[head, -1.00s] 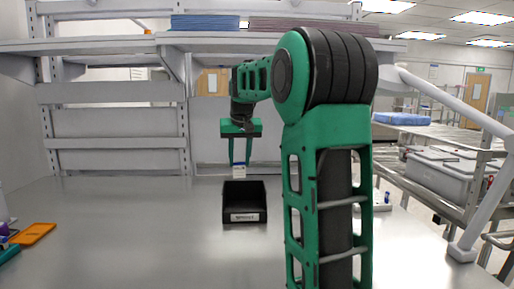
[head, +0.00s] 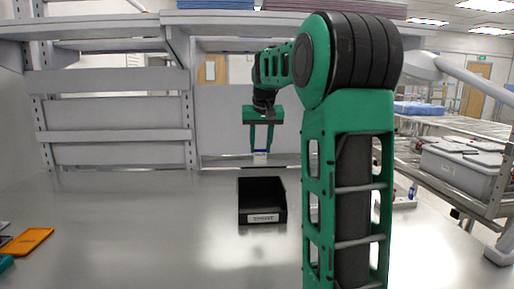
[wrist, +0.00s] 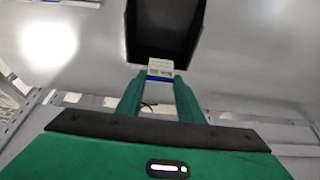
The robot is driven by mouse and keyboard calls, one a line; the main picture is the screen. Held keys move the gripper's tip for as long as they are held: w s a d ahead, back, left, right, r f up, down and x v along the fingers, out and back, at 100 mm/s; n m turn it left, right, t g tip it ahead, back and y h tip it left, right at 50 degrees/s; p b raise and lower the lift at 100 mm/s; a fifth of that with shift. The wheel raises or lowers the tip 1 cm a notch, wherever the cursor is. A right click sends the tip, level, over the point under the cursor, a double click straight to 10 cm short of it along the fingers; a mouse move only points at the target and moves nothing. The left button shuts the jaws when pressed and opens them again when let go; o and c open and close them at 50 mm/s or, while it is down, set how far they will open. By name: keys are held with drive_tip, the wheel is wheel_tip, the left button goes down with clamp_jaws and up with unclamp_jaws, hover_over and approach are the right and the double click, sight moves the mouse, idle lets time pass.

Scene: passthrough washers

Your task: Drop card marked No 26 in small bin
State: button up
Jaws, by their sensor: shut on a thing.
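A small white card with a blue band (head: 260,157) is held between the fingertips of my gripper (head: 261,151). The card (wrist: 160,68) also shows in the wrist view, between the two green fingers (wrist: 160,80). Its marking is too small to read. The small black bin (head: 262,219) stands open and upright on the metal table, with a white label on its front. In the head view the card appears above the bin's far edge, apart from it. In the wrist view the bin (wrist: 163,48) lies just beyond the card, and its visible inside looks empty.
The metal table (head: 140,220) is mostly clear around the bin. An orange tray (head: 27,241) lies at the left edge. A shelf (head: 110,80) stands behind, with blue (head: 208,22) and purple stacks on top. A grey crate (head: 461,169) sits on a rack at the right.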

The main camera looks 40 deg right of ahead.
drive_tip(key=shift+f, duration=0.15)
wheel_tip(320, 180, down, 7)
idle(0.7)
drive_tip(key=shift+f, duration=0.1)
drive_tip(key=o, duration=1.6)
drive_tip(key=shift+c, duration=0.2)
drive_tip(key=shift+s, duration=0.1)
drive_tip(key=shift+r, duration=3.05)
